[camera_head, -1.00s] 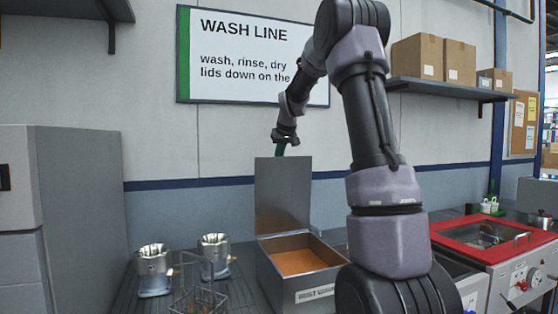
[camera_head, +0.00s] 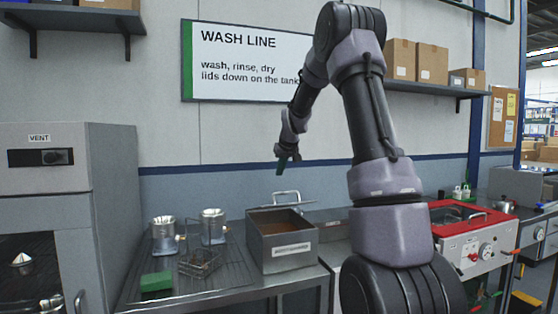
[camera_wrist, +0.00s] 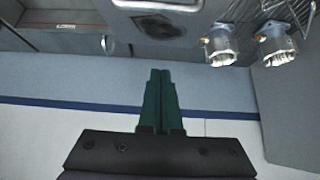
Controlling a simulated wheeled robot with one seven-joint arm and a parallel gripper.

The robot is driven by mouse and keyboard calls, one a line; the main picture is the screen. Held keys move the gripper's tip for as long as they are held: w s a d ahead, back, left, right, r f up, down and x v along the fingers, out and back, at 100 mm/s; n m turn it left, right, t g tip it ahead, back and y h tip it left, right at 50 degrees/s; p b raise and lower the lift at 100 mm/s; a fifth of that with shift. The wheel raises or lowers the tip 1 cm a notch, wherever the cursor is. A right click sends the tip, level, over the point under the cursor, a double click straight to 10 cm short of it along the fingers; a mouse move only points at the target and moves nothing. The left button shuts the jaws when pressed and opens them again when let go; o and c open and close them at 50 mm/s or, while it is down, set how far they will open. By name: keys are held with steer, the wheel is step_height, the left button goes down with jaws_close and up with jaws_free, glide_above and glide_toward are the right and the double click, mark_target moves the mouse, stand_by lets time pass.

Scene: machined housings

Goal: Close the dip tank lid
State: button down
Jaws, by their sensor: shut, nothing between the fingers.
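The grey metal dip tank (camera_head: 282,254) stands on the bench in the middle of the head view, with a white label on its front. Its brown inside shows, so it is not covered. The lid's pale loop handle (camera_head: 287,194) stands up at the tank's rear. The lid panel seems nearly edge-on, tilted forward from upright; its exact angle is hard to tell. My gripper (camera_head: 282,168) hangs above and behind the handle, apart from it in the picture. Its green fingers (camera_wrist: 160,98) are shut and empty in the wrist view.
Two metal cups (camera_head: 164,234) (camera_head: 213,226), a wire basket (camera_head: 200,263) and a green block (camera_head: 156,283) are left of the tank. A red-lidded machine (camera_head: 460,218) stands to the right. The wall is close behind, with a shelf (camera_head: 440,88) at upper right.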

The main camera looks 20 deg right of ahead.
steer(key=s+f, duration=0.2)
steer(key=f, duration=0.1)
steer(key=s+f, duration=0.2)
steer(key=f, duration=0.1)
steer(key=s+f, duration=0.2)
steer(key=f, duration=0.1)
steer(key=shift+s, duration=0.35)
steer(key=f, duration=0.2)
steer(key=s+f+t, duration=0.2)
steer(key=f, duration=0.1)
steer(key=shift+f, duration=0.35)
steer(key=shift+s+f+t, duration=0.2)
steer(key=shift+s+f, duration=0.15)
steer(key=shift+f, duration=0.2)
steer(key=shift+s+f+t, duration=0.2)
steer(key=shift+s+f, duration=0.1)
steer(key=shift+f, duration=0.2)
steer(key=shift+r, duration=0.1)
steer(key=r+v, duration=0.1)
steer(key=v, duration=1)
steer(key=shift+w+t, duration=0.3)
steer(key=shift+w, duration=0.1)
